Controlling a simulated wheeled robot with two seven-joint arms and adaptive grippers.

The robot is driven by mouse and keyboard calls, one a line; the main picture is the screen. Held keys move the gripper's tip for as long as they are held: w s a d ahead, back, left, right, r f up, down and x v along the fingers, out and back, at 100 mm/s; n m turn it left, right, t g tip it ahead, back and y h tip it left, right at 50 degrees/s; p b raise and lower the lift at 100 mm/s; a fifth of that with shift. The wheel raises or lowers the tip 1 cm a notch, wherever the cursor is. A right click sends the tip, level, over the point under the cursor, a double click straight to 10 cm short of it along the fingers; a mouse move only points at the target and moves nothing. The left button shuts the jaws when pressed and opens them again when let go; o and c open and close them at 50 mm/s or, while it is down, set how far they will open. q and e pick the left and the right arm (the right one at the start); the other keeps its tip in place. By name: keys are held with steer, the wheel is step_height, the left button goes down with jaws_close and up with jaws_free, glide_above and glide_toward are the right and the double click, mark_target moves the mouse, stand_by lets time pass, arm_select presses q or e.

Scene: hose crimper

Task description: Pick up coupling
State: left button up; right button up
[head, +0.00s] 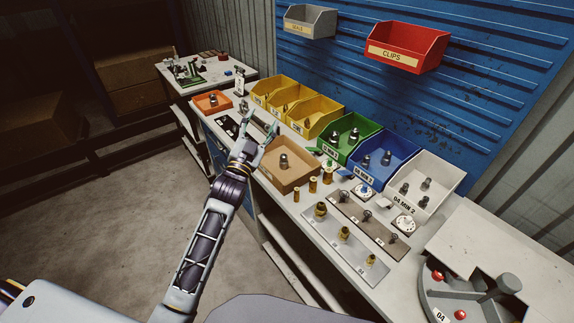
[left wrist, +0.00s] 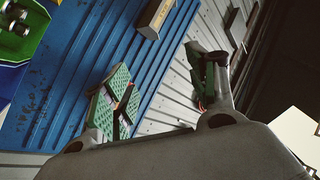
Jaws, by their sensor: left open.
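My left gripper (head: 262,124) is over the bench beside the brown bin, and its fingers are spread with nothing seen between them. In the left wrist view its two green-padded fingers (left wrist: 160,92) are wide apart against the blue wall. The frames do not show which part is the coupling. A dark metal fitting (head: 283,161) stands in the brown bin (head: 298,181), just right of my gripper. Brass fittings (head: 320,210) stand on a grey plate, and metal fittings stand in the green bin (head: 336,152), blue bin (head: 366,176) and white bin (head: 421,206). My right gripper is out of view.
Yellow bins (head: 284,106) line the bench's back, and an orange bin (head: 211,104) stands at its far end. A round grey fixture (head: 470,300) with red knobs is at the near right. A red clips bin (head: 407,50) hangs on the blue wall. Small brass cylinders stand before the brown bin.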

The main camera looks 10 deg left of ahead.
arm_select(q)
step_height(320, 180, down, 8)
steer(key=d+n+g, duration=0.1)
steer(key=n+g, duration=0.4)
steer(key=g, duration=0.4)
glide_toward(282, 158)
steer(key=s, duration=0.2)
steer(key=shift+a+r, duration=0.15)
steer(key=shift+r, duration=0.35)
steer(key=shift+w, duration=0.1)
steer(key=shift+x, duration=4.05)
steer(key=shift+w, duration=0.2)
steer(key=shift+w, duration=0.1)
steer(key=shift+p+x, duration=0.35)
steer(key=shift+x, duration=2.2)
steer(key=shift+f, duration=0.15)
steer(key=shift+c, duration=0.5)
